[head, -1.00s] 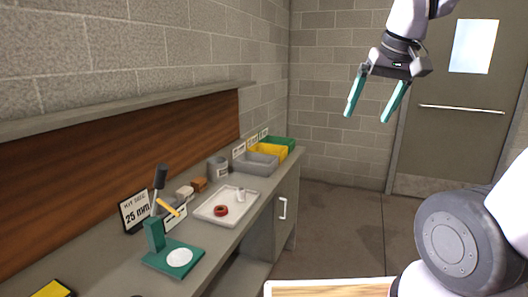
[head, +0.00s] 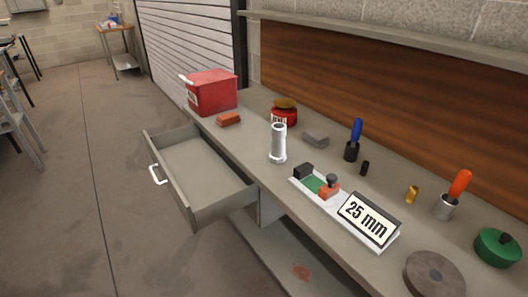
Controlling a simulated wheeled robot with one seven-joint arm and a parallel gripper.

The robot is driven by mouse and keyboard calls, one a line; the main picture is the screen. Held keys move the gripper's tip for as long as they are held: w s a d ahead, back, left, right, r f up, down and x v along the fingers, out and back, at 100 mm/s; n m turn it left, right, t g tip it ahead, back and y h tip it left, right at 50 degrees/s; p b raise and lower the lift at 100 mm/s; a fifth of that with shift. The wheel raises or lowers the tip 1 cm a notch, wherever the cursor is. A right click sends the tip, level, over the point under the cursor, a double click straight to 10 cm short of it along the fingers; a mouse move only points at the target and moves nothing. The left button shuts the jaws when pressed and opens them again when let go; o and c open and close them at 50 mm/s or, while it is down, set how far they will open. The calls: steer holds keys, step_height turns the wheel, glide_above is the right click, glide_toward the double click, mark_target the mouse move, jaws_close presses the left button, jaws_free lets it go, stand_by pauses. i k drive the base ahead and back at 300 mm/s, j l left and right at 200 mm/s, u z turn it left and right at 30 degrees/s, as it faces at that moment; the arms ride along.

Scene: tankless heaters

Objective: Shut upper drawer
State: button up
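The upper drawer (head: 192,209) is pulled well out from under the left part of the workbench in the head view. It looks empty. Its white handle (head: 157,175) is on the drawer front (head: 168,180), which faces left toward the open floor. My gripper is outside the head view now, so its distance from the drawer cannot be seen.
The bench top (head: 245,134) holds a red box (head: 212,92), a white cylinder (head: 278,143), a 25 mm sign (head: 367,219) and several tools. A lower shelf (head: 300,262) shows beneath. The floor (head: 85,190) left of the drawer is clear. A grey chair (head: 15,125) stands at far left.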

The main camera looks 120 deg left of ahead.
mark_target(206, 190)
steer(key=u, duration=4.6)
steer(key=i+j, duration=0.3)
steer(key=i, duration=0.25)
steer(key=i+j+z, duration=0.1)
steer(key=i+j, duration=0.25)
steer(key=i, duration=0.25)
